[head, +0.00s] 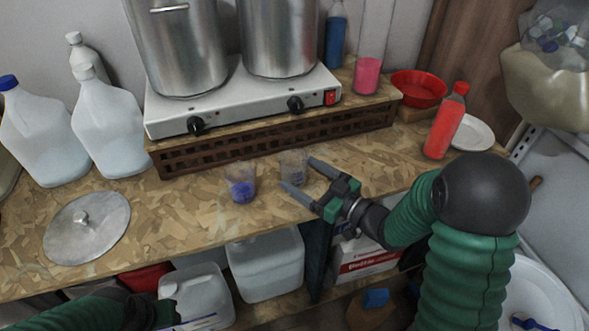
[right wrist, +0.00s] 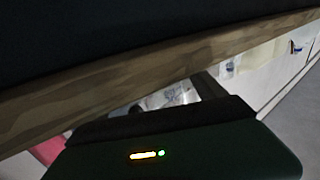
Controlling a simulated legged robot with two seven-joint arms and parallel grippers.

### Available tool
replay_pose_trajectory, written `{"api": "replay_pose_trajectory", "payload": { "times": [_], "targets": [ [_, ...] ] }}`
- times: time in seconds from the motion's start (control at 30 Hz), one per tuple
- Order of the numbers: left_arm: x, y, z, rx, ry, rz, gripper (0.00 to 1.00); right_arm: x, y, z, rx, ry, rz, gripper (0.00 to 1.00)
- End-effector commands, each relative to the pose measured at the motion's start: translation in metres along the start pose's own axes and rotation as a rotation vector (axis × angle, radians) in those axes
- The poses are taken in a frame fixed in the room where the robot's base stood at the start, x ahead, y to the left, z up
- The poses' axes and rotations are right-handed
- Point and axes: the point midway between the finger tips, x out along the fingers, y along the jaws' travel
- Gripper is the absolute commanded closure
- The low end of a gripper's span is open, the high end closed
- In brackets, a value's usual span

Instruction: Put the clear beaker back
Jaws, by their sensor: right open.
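The clear beaker (head: 293,166) stands upright on the chipboard worktop, in front of the hot plate. My right gripper (head: 296,173) is open, with one finger on the far right side of the beaker and the other at its near side. I cannot tell whether the fingers touch it. A beaker with purple contents (head: 242,184) stands just left of it. My left arm shows at the bottom left of the head view; its fingers cannot be made out. The right wrist view is dark and does not clearly show the beaker.
A hot plate (head: 240,100) with two steel pots sits on a slatted wooden riser (head: 280,137). A metal lid (head: 86,228) and white jugs (head: 108,115) are at left. A red bottle (head: 446,120), a red bowl (head: 418,88) and a white plate (head: 473,133) are at right.

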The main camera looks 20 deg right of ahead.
Motion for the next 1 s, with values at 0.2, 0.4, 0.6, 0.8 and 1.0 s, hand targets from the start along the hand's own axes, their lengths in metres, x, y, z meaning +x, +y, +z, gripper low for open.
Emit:
{"api": "replay_pose_trajectory", "payload": {
  "times": [0.2, 0.4, 0.6, 0.8, 1.0],
  "targets": [
    [0.000, 0.000, 0.000, 0.000, 0.000, 0.000, 0.64, -0.057, 0.002, 0.000, 0.001, -0.001, 0.005, 0.20],
    [0.001, 0.000, 0.000, 0.000, 0.000, 0.000, 0.64, -0.084, 0.001, 0.000, 0.001, -0.001, 0.001, 0.20],
    [0.001, 0.000, 0.000, 0.000, 0.000, 0.000, 0.64, -0.086, 0.000, 0.000, 0.001, 0.000, 0.000, 0.20],
    [0.001, 0.000, 0.000, 0.000, 0.000, 0.000, 0.64, -0.086, 0.000, 0.000, 0.001, 0.000, 0.000, 0.20],
    [0.000, 0.000, 0.000, 0.000, 0.000, 0.000, 0.64, -0.085, 0.001, 0.002, -0.004, -0.012, 0.007, 0.20]
  ]
}}
